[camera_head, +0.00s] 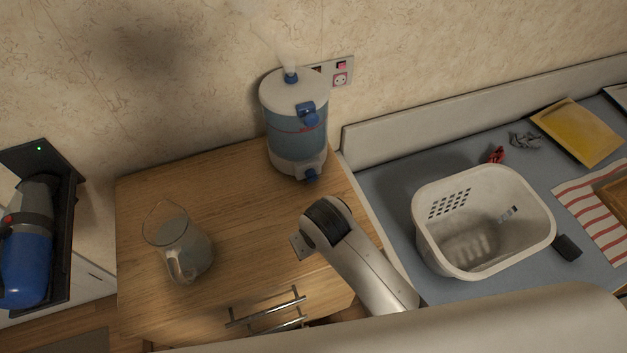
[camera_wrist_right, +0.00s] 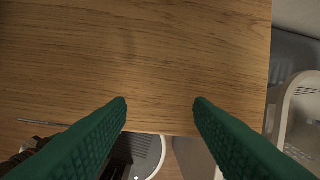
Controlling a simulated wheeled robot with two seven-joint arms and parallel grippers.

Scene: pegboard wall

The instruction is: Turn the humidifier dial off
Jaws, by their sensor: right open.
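The humidifier (camera_head: 293,140), a white and translucent blue tank, stands at the back of the wooden cabinet top (camera_head: 245,200). Pale mist rises from its blue nozzle (camera_head: 291,77). A blue knob-like part (camera_head: 311,175) is low on its front, and another blue part (camera_head: 308,115) is near its top. I cannot tell the dial's setting. My right gripper (camera_wrist_right: 160,105) has its green fingers apart with nothing between them, above the wooden top in the right wrist view. The humidifier is not in that view. My left gripper is not in view.
A glass pitcher (camera_head: 180,245) stands on the left of the wooden top. A white basket (camera_head: 482,220) sits on the blue-grey counter (camera_head: 385,195) to the right. A metal handle (camera_head: 268,310) is at the cabinet's front. The wood before the humidifier is clear.

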